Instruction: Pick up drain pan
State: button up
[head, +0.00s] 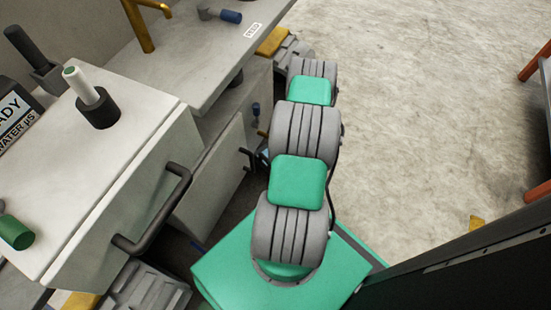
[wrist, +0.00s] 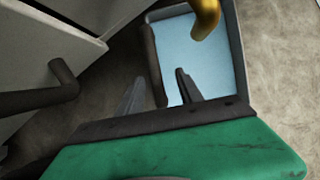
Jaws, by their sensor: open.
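The drain pan (wrist: 226,68) shows in the wrist view as a grey-rimmed tray with a light blue inside, at the upper right. My gripper (wrist: 158,92) is open at the lower middle of the wrist view. Its right finger overlaps the blue inside, and its left finger is over the dark floor. The pan's dark left wall appears between the two fingers; I cannot tell whether either touches it. In the head view my arm hides the gripper and most of the area around the pan.
A gold pipe (wrist: 205,18) hangs over the pan's far part. A counter (head: 200,55) lies beyond.

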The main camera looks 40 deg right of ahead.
jog(key=b+x, duration=0.1)
jog(key=x, duration=0.1)
jog(key=b+x, duration=0.2)
jog(key=x, duration=0.1)
jog(key=b+x, duration=0.1)
jog(key=x, duration=0.2)
jog(key=shift+s+a, duration=0.2)
jog(key=shift+a, duration=0.1)
grip_shut()
jog(key=shift+r, duration=0.1)
dwell(0.8)
